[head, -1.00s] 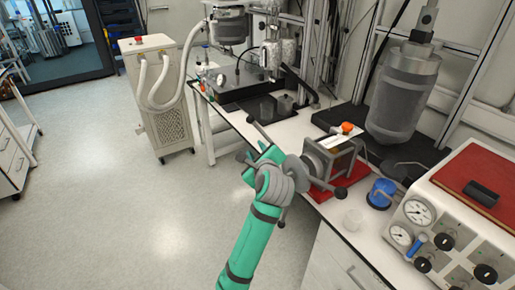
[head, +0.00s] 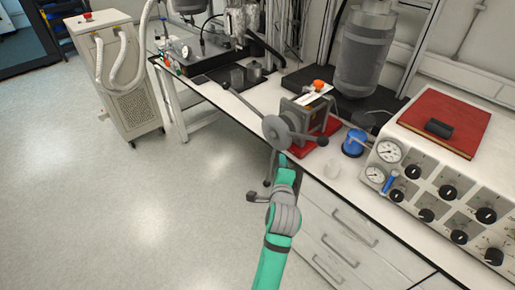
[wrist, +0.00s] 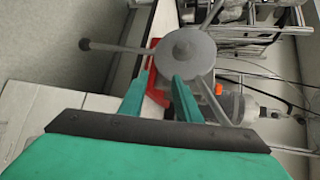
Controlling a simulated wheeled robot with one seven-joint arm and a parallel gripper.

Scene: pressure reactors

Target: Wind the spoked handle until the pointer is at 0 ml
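The spoked handle (head: 276,130) is a grey round hub with thin spokes that end in dark knobs. It sits on the front of a boxy grey device (head: 303,115) at the bench edge. One spoke points up-left, one right and one down. In the wrist view the hub (wrist: 187,52) is just beyond my fingertips, with a spoke reaching left to a knob. My gripper (head: 284,161) is just below the hub, its green fingers apart with nothing held between them (wrist: 160,78). I cannot make out the pointer or the ml scale.
The device stands on a red base (head: 325,134) and has an orange knob (head: 320,86) on top. A blue container (head: 354,143) and a gauge panel (head: 445,180) are to the right. Drawers (head: 340,232) lie below.

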